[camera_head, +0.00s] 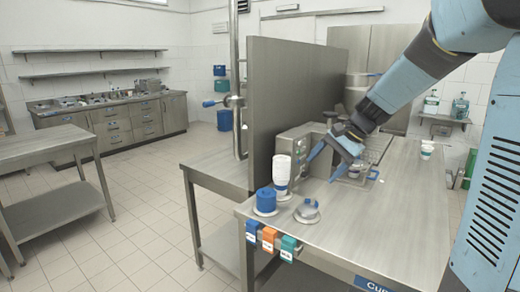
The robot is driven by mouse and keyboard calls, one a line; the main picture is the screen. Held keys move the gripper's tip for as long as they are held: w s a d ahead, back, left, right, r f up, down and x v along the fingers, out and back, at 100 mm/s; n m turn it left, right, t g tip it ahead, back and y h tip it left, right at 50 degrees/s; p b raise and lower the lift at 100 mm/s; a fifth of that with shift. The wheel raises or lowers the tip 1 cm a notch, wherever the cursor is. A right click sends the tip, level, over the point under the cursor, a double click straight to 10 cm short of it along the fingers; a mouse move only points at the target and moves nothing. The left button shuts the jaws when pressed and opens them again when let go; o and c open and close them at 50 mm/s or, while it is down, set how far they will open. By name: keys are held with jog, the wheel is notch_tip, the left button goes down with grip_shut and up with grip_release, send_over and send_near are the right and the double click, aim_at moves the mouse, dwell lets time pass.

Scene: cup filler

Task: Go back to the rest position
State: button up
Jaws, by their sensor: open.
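My gripper (328,163) is at the end of my blue and grey arm, which reaches in from the upper right. Its fingers are apart, in front of the grey cup filler machine (291,146) on the steel table (375,225). I see nothing held between them. A blue-handled part (372,175) shows just right of and below the gripper, partly hidden by it. A white bottle (281,171) stands left of the gripper, near the machine.
A blue round container (265,199) and a metal dish (307,211) are at the table's front left. Blue, orange and teal tags (269,239) hang on the front edge. A small white cup (427,149) stands at the right; the table's front right is clear.

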jog(key=s+d+r+n+t+h, duration=0.1)
jog(key=s+n+h, duration=0.1)
jog(key=s, duration=0.6)
jog(key=s+d+r+n+t+h, duration=0.1)
jog(key=s+d+n+h, duration=0.1)
jog(key=s, duration=0.6)
jog(key=s+d+r+n+t+h, duration=0.1)
jog(key=s+n, duration=0.3)
jog(key=s, duration=0.4)
jog(key=shift+d+r+t+h, duration=0.3)
jog(key=shift+d+t+h, duration=0.1)
jog(key=shift+d+h, duration=0.3)
